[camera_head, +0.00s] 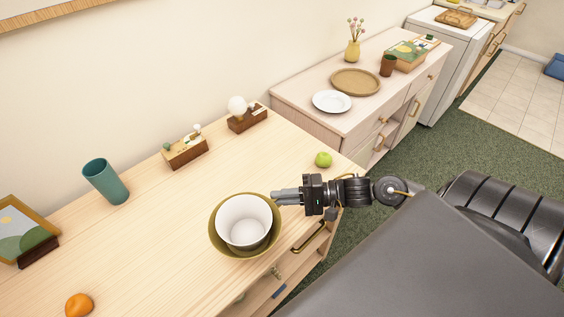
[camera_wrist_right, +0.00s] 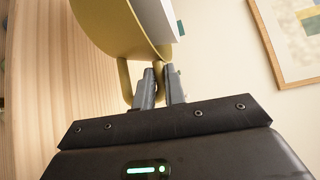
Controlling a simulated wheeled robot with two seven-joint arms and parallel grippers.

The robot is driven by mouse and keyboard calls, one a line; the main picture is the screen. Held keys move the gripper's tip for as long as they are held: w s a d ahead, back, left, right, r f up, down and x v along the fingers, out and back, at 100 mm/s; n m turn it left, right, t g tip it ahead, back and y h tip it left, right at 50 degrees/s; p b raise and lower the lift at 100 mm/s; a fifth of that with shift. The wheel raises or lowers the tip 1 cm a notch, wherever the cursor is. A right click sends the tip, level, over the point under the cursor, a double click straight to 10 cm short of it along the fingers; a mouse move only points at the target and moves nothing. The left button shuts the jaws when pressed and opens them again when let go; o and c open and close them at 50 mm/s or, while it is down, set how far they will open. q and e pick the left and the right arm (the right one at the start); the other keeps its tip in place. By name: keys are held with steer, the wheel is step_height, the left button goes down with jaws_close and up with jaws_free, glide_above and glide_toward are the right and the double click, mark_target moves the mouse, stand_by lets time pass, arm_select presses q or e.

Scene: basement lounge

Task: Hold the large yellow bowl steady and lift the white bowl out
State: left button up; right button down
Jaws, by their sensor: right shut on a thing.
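The large yellow bowl (camera_head: 217,240) stands upright on the wooden cabinet top. The white bowl (camera_head: 243,220) sits inside it, with its rim above the yellow rim. My right gripper (camera_head: 275,198) reaches in from the right and is shut on the right side of the yellow bowl. In the right wrist view the fingers (camera_wrist_right: 160,82) close on a narrow yellow part beside the yellow bowl's wall (camera_wrist_right: 112,28). The white bowl's side (camera_wrist_right: 156,18) shows above it. How far down the white bowl sits is partly hidden. My left gripper is not in view.
On the same top are a green apple (camera_head: 323,159), a teal cup (camera_head: 106,181), an orange (camera_head: 79,305), a picture frame (camera_head: 24,231) and two small wooden decor pieces (camera_head: 185,151). A second cabinet with a white plate (camera_head: 332,101) stands behind. Clear wood lies left of the bowls.

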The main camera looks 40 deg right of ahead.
steer(key=shift+f+b, duration=1)
steer(key=shift+f, duration=1.9)
stand_by(0.4)
